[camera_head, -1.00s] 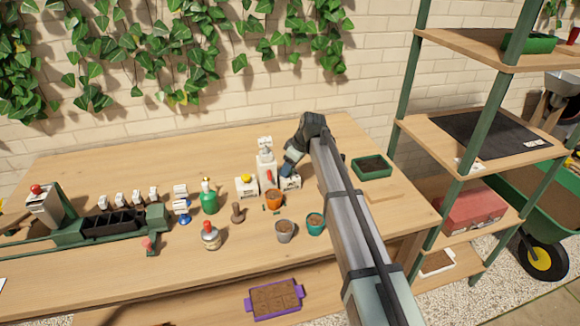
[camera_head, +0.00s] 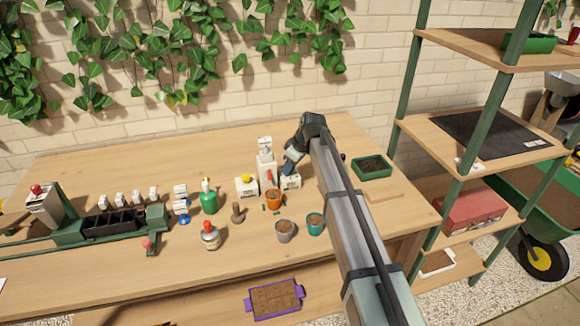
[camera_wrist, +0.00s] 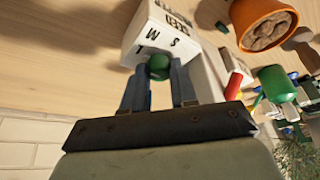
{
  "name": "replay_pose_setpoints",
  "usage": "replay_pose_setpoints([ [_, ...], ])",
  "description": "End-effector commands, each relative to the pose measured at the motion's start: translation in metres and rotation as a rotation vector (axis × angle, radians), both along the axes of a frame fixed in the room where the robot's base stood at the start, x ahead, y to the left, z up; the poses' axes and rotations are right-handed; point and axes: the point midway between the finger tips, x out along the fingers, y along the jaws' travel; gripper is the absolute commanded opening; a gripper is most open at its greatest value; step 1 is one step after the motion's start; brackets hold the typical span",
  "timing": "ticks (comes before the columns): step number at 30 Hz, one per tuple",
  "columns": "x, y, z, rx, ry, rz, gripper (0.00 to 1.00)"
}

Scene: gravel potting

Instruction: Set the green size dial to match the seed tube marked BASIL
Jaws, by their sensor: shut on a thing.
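No pointer mark on the dial is readable. In the head view the white box (camera_head: 291,183) stands on the bench under my gripper (camera_head: 290,166), and the dial is hidden. No tube marked BASIL can be made out; small white-labelled pieces (camera_head: 122,199) stand at the left, too small to read.
A white dispenser (camera_head: 266,172) and a box with a yellow button (camera_head: 246,186) stand just left of the dial box. An orange pot (camera_head: 273,200), a grey pot (camera_head: 284,230) and a teal pot (camera_head: 316,224) are in front. A green tray (camera_head: 371,167) lies right.

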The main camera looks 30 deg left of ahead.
Motion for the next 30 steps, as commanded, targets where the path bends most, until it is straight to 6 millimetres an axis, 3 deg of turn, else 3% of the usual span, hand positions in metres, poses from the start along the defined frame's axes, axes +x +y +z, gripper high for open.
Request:
replay_pose_setpoints([
  [8,-0.0019,-0.0005,0.0001,0.0,-0.001,-0.118,0.0],
  [30,-0.0048,0.002,0.0003,0.0,-0.002,-0.739,0.0],
])
